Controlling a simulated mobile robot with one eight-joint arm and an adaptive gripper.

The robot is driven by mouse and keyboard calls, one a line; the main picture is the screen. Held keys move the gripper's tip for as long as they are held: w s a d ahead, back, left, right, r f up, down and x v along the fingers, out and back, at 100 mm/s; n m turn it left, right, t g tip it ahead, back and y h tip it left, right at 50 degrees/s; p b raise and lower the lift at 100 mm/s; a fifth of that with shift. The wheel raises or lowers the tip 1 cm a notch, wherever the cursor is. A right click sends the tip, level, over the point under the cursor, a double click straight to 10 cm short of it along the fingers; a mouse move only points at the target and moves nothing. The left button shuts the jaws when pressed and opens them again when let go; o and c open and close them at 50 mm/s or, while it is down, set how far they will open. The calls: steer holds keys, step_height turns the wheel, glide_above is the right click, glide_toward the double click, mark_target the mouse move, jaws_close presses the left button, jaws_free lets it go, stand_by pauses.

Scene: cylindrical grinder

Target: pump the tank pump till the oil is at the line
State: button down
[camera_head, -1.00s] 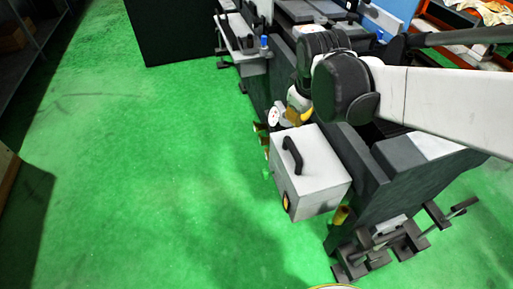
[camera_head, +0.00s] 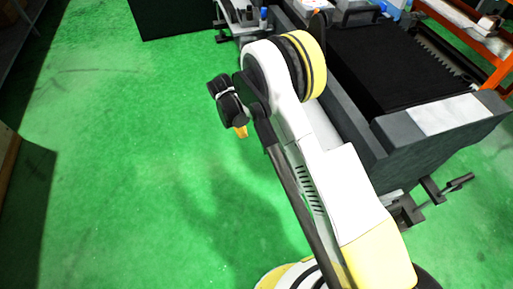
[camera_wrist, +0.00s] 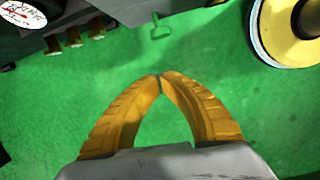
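My gripper (camera_wrist: 160,76) shows in the wrist view with its two yellow fingers meeting at the tips. Only green floor shows between them, so it is shut and empty. In the head view only a small yellow part of it shows below my wrist. At the top left of the wrist view are a round white dial with red marks (camera_wrist: 22,14), several brass-coloured fittings (camera_wrist: 88,30) and a grey body edge. The tank, pump and oil line cannot be made out; my arm covers that area in the head view.
The dark grinder (camera_head: 390,65) stands right of my arm, with a dark bracketed foot (camera_head: 405,208) at its near end. An orange frame (camera_head: 470,35) is at the far right. The green floor on the left (camera_head: 120,170) is clear.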

mark_target(265, 149)
steer(key=f, duration=0.2)
steer(key=a+f+n, duration=0.1)
steer(key=shift+s+f, duration=0.25)
steer(key=shift+s, duration=0.1)
steer(key=shift+d+f, duration=0.1)
steer(key=w+d+f+b, duration=0.1)
steer(key=d+f+b, duration=0.5)
steer(key=f, duration=0.3)
steer(key=shift+w+f, duration=0.2)
steer(key=shift+w, duration=0.2)
steer(key=shift+d, duration=0.1)
